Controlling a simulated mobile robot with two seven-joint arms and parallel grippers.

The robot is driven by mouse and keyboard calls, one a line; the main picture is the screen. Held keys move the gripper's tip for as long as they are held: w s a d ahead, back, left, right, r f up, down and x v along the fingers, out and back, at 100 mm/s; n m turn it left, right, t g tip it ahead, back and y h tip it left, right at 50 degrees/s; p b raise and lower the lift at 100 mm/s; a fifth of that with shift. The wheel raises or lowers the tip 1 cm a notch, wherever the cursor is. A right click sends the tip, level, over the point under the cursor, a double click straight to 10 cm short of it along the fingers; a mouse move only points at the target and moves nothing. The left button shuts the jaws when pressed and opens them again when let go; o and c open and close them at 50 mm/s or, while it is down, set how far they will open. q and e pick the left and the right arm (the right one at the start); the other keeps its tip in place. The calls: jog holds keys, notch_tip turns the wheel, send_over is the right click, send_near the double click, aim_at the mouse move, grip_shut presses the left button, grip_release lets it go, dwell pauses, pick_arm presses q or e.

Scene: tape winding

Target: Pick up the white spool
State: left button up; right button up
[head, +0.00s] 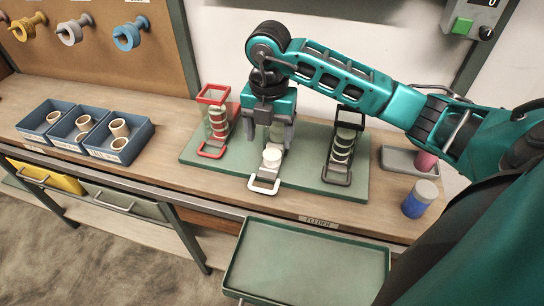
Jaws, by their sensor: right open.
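The white spool (272,156) sits upright in the middle feeder, which has a white handle (264,186), on the green mat (309,178). My right gripper (270,146) points down just behind and above the spool. Its two fingers are spread apart, with nothing visible held between them. Whether the fingers touch the spool cannot be told from this view. The gripper body hides the back of the middle feeder. My left gripper is out of view.
A red feeder (212,95) stands left and a black feeder (350,118) right, both with stacked rings. Blue bins (126,151) hold cardboard cores at left. A blue jar (416,205) stands at right. An empty green tray (304,265) is in front.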

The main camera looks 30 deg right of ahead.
aim_at(272, 154)
jog(key=f, duration=0.5)
jog(key=shift+s+d+f, duration=0.15)
jog(key=shift+d+f, duration=0.1)
jog(key=shift+f, duration=0.05)
jog(key=c, duration=1.1)
jog(key=shift+r, duration=0.15)
jog(key=shift+c, duration=0.2)
